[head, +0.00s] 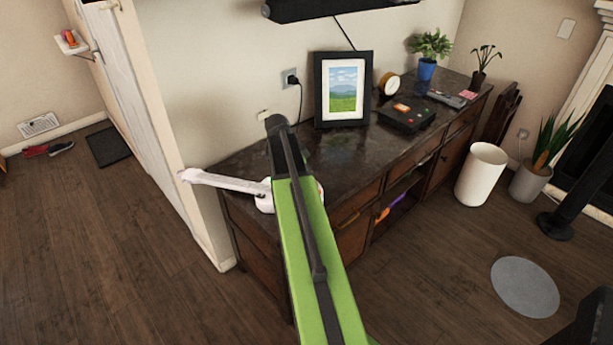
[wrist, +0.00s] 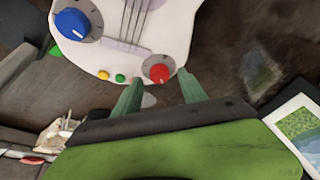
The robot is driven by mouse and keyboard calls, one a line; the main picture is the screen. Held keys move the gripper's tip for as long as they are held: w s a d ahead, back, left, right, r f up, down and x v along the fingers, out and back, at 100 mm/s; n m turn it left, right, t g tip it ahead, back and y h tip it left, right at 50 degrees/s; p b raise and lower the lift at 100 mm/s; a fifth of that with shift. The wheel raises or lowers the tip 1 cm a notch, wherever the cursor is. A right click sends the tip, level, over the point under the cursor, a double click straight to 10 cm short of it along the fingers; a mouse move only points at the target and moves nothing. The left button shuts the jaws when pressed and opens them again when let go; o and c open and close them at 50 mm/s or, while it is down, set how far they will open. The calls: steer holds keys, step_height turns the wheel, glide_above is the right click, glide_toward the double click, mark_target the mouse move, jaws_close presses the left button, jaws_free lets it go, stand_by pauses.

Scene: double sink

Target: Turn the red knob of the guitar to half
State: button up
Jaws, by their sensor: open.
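The toy guitar has a white body (head: 265,202) and lies on the dark cabinet's near left end, its pale neck (head: 225,182) reaching left past the edge. My arm hides much of the body in the head view. In the wrist view the white body (wrist: 178,28) fills the upper middle. The red knob (wrist: 158,71) is at its lower edge, and a blue knob (wrist: 72,23) is at its upper left. My gripper (wrist: 161,77) is open, with one green finger on each side of the red knob in the picture. I cannot tell whether the fingers touch it.
The cabinet top (head: 350,150) also holds a framed picture (head: 343,89), a black device (head: 406,114), a round clock (head: 389,84) and potted plants farther right. A wall stands behind it. A white bin (head: 481,175) is on the floor. The floor at left is mostly clear.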

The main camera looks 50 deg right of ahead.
steer(key=p+v, duration=1.3)
steer(key=v, duration=0.3)
steer(key=shift+p, duration=0.35)
steer(key=w+a+f+n+t, duration=0.1)
steer(key=w+a+n, duration=0.2)
steer(key=a, duration=1)
steer(key=w+a+f+n+t, duration=0.1)
steer(key=w+a+n, duration=0.15)
steer(key=a, duration=0.95)
steer(key=s+a+n+y, duration=0.2)
steer(key=s+a+n, duration=0.1)
steer(key=a+n, duration=0.5)
steer(key=s+a+n+y, duration=0.2)
steer(key=s+a+n, duration=0.1)
steer(key=a+n, duration=0.5)
steer(key=shift+s+f+n+b, duration=0.3)
steer(key=shift+n+b, duration=0.15)
steer(key=shift+n, duration=0.5)
steer(key=shift+d, duration=0.1)
